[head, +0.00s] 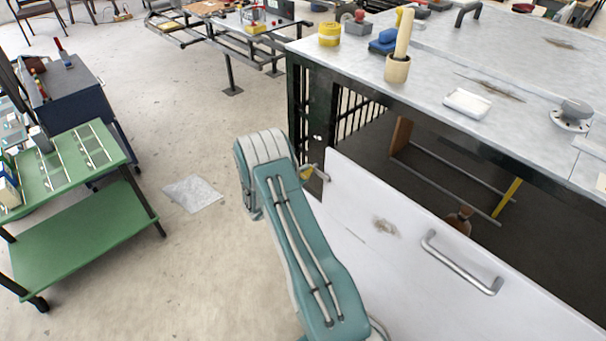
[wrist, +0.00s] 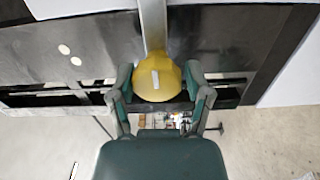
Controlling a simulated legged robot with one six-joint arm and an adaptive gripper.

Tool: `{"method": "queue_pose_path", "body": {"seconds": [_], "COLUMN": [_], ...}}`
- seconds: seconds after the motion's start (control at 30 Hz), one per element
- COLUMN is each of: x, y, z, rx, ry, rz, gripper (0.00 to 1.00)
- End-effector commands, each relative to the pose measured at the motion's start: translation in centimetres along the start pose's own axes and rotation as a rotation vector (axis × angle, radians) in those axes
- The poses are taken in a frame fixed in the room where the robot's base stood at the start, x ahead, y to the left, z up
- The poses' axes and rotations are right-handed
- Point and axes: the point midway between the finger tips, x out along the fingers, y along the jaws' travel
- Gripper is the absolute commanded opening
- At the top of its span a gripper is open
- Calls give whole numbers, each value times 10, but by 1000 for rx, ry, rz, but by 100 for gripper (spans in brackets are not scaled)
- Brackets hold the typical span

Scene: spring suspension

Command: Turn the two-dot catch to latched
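The catch has a yellow round knob (wrist: 159,80) with a white stripe, on a pale metal bar (wrist: 153,25) running up from it in the wrist view. Two white dots (wrist: 70,55) mark the dark panel to its left. My gripper (wrist: 158,74) is open, with one finger on each side of the knob. The knob lies between the fingers; I cannot tell whether either touches it. In the head view, the catch (head: 322,175) shows small at the upper left corner of the white door, beside my arm. My gripper is hidden there by my arm.
The white door (head: 350,205) has a metal handle (head: 462,262) and sits under a grey worktop (head: 430,70) holding a mallet, yellow tape and a white dish. A green cart (head: 80,225) stands left. Floor between is clear except for a flat sheet (head: 193,193).

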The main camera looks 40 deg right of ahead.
Motion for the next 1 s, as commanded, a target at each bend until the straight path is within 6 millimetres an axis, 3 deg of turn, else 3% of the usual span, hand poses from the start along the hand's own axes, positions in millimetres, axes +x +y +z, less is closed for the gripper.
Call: {"method": "queue_pose_path", "body": {"seconds": [0.53,1.0], "x": [-11,-101], "y": [2,0], "z": [-1,-1], "rx": [-1,-2], "ry": [3,4], "rz": [5,3], "gripper": [90,90]}}
